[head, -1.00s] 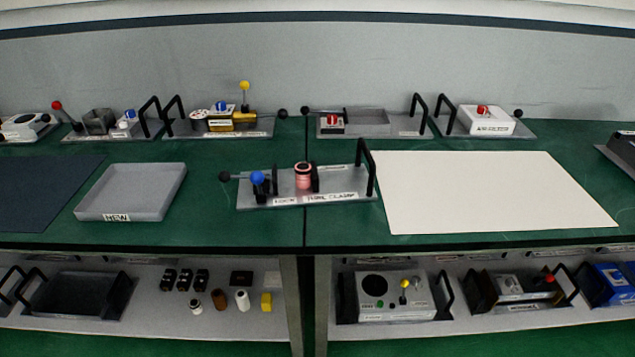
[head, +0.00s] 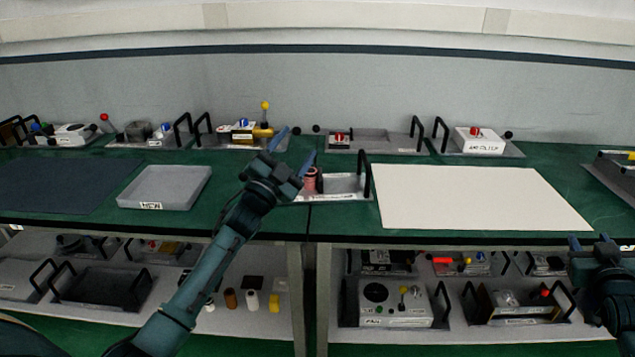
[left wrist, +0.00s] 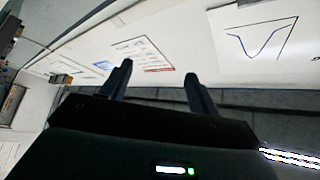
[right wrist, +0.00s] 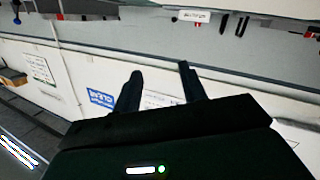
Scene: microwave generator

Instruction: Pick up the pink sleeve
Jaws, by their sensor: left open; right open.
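The pink sleeve (head: 310,180) sits upright on a grey fixture (head: 343,184) with a black handle, near the middle of the green bench. My left arm hides the left part of this fixture. My left gripper (head: 296,147) is open and empty; in the head view its fingers show just above and left of the sleeve. Whether they touch anything there I cannot tell. The left wrist view shows its two parted fingers (left wrist: 157,85) against a wall with charts, without the sleeve. My right gripper (head: 590,243) is open at the lower right, far from the sleeve; its parted fingers (right wrist: 160,85) are empty.
A grey tray labelled NEW (head: 165,188) stands left of my left arm. A white mat (head: 480,197) lies clear to the right, a dark mat (head: 55,185) far left. Several fixtures line the back, including a white box (head: 480,141). A lower shelf holds more devices.

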